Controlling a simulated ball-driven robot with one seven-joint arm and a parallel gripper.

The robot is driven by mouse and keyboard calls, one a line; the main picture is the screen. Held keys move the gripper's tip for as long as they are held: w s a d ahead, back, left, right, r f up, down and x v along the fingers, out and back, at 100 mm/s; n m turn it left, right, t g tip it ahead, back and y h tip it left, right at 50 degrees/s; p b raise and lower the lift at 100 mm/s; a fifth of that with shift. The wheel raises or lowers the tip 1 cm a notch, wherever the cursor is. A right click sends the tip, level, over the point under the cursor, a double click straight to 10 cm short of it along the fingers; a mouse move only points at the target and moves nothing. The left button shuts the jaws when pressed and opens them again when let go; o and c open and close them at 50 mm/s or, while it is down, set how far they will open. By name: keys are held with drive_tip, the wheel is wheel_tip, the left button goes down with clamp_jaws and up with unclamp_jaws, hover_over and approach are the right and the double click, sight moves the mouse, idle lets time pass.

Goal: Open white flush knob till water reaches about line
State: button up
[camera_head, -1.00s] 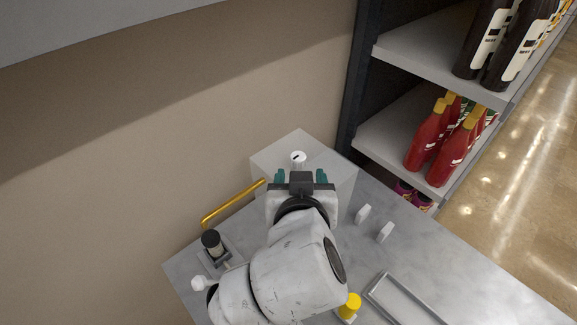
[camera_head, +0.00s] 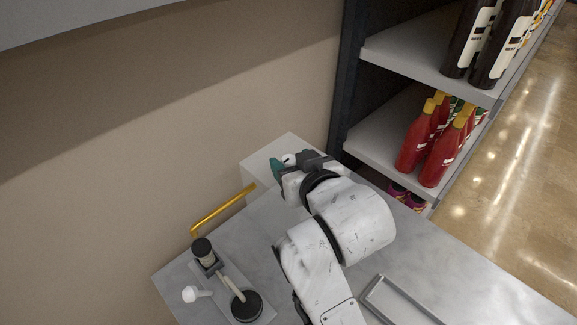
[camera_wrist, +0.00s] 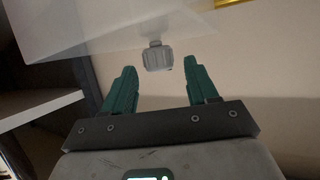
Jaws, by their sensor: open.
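In the head view a white knob (camera_head: 289,158) with a dark mark sits on a pale box (camera_head: 262,165) at the back of the table, partly hidden by my gripper. In the wrist view a pale grey knob (camera_wrist: 157,58), likely the same one, stands out from the translucent box (camera_wrist: 95,25). My gripper (camera_wrist: 159,64) is open, with its green fingers on either side of this knob. Contact cannot be told. In the head view one green finger shows beside the box; the other is hidden. No water or line can be made out.
A yellow rod (camera_head: 222,210) runs along the wall. A black-capped pump part (camera_head: 203,252), a round black part (camera_head: 247,306) and a small white part (camera_head: 195,293) are at the left of the grey table (camera_head: 440,270). A metal tray (camera_head: 380,284) lies right of my arm. Shelves with bottles stand behind.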

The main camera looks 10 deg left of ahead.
drive_tip(key=shift+b+x, duration=0.6)
drive_tip(key=shift+x, duration=0.9)
drive_tip(key=c, duration=0.9)
drive_tip(key=shift+c, duration=0.2)
drive_tip(key=shift+r+y+p, duration=0.15)
drive_tip(key=shift+y+p, duration=0.15)
drive_tip(key=shift+n+g+y+p, duration=0.6)
drive_tip(key=shift+n+g+y, duration=0.1)
drive_tip(key=shift+n, duration=0.3)
drive_tip(key=shift+n+g+y+b, duration=0.5)
drive_tip(key=shift+n+g+y, duration=1.2)
drive_tip(key=shift+n+g, duration=0.4)
